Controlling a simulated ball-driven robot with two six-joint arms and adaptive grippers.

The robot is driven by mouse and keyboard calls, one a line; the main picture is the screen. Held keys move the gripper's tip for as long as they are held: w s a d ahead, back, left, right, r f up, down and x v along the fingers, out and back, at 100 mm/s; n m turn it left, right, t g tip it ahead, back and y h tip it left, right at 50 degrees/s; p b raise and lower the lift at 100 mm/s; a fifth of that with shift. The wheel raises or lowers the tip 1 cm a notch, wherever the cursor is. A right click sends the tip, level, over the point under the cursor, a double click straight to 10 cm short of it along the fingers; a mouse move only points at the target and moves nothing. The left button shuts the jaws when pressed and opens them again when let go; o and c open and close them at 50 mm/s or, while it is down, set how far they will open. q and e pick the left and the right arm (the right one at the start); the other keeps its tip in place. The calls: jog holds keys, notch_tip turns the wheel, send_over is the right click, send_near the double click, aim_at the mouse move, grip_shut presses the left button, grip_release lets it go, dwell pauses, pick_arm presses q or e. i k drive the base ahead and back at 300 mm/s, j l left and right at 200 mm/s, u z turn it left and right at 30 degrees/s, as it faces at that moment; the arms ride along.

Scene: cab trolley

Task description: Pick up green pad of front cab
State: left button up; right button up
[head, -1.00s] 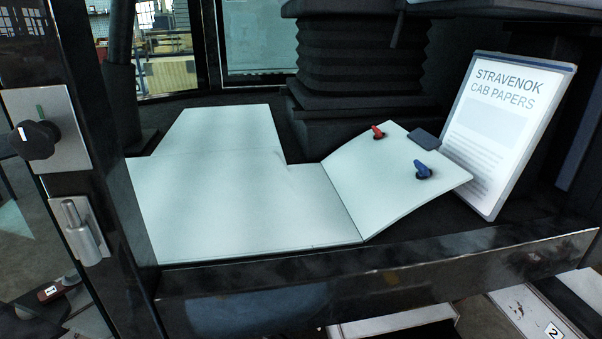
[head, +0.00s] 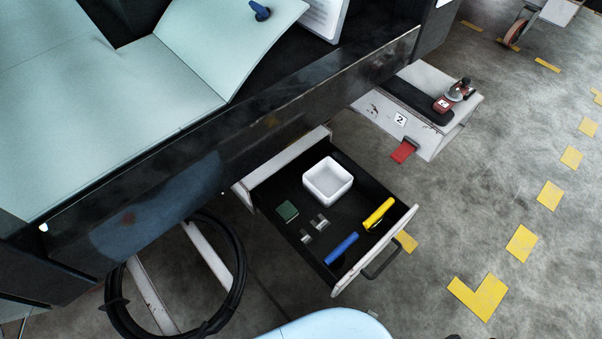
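A small dark green pad (head: 288,211) lies flat in the open drawer (head: 262,168) below the cab, towards its left side. Beside it in the drawer are small metal clips (head: 315,228), a white square tub (head: 328,181), a blue-handled item (head: 341,249) and a yellow-handled item (head: 379,214). Neither gripper shows in the head view.
The cab sill (head: 240,130) overhangs the drawer's upper left. A coiled black hose (head: 240,262) hangs to the left.

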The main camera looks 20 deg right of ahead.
aim_at(286, 211)
jog(key=z, duration=0.5)
jog(key=k, duration=0.6)
jog(key=l+u, duration=0.15)
jog(key=u, duration=1.6)
jog(key=k+l, duration=0.1)
jog(key=l, duration=0.25)
jog(key=l+u, duration=0.1)
jog(key=l, duration=0.25)
jog(key=k+l, duration=0.15)
jog(key=l, duration=0.2)
jog(key=k+l+u, duration=0.1)
jog(key=l, duration=0.25)
jog(key=k+l, duration=0.15)
jog(key=l, duration=0.2)
